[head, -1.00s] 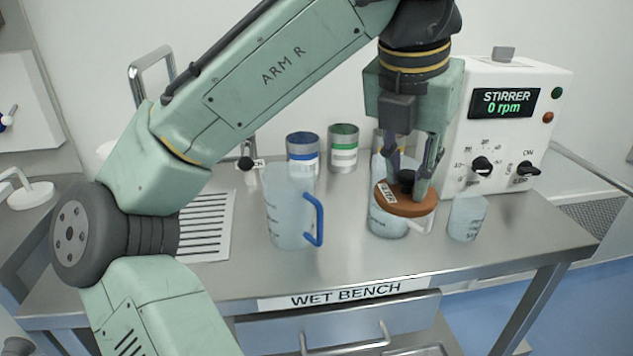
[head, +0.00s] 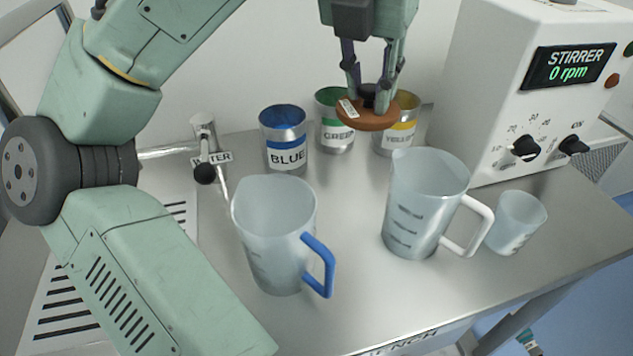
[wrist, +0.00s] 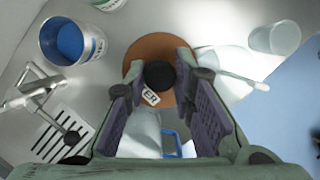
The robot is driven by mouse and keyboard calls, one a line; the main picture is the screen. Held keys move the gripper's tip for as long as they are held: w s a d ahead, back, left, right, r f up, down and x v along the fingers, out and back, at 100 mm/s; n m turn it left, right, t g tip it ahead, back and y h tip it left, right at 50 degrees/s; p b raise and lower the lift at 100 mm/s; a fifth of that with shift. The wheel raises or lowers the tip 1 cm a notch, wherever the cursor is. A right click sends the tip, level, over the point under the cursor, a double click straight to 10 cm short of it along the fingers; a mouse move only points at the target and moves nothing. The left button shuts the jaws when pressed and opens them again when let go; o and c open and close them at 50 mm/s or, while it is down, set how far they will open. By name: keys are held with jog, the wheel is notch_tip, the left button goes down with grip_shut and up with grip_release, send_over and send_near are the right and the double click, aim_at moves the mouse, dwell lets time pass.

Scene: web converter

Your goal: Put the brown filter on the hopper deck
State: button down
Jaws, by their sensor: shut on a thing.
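The brown filter (head: 367,118) is a flat round disc with a black knob and a white label. My gripper (head: 369,92) is shut on its knob and holds it in the air, in front of the green and yellow cans in the head view. In the wrist view the filter (wrist: 158,62) lies between the fingers of my gripper (wrist: 160,80), above the bench and pitchers. I cannot make out a hopper deck in either view.
A blue-handled pitcher (head: 275,235) and a white-handled pitcher (head: 425,205) stand on the bench, with a small beaker (head: 516,222) at right. Blue (head: 284,140), green (head: 333,135) and yellow (head: 398,135) cans stand behind. The stirrer (head: 530,95) is at right, a water tap (head: 204,150) left.

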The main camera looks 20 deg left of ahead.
notch_tip(320, 180, down, 18)
jog(key=shift+r+p, duration=0.1)
jog(key=shift+p, duration=0.2)
jog(key=shift+s+f, duration=0.1)
jog(key=shift+f, duration=0.1)
jog(key=c, duration=1.4)
grip_release()
jog(key=shift+o, duration=0.2)
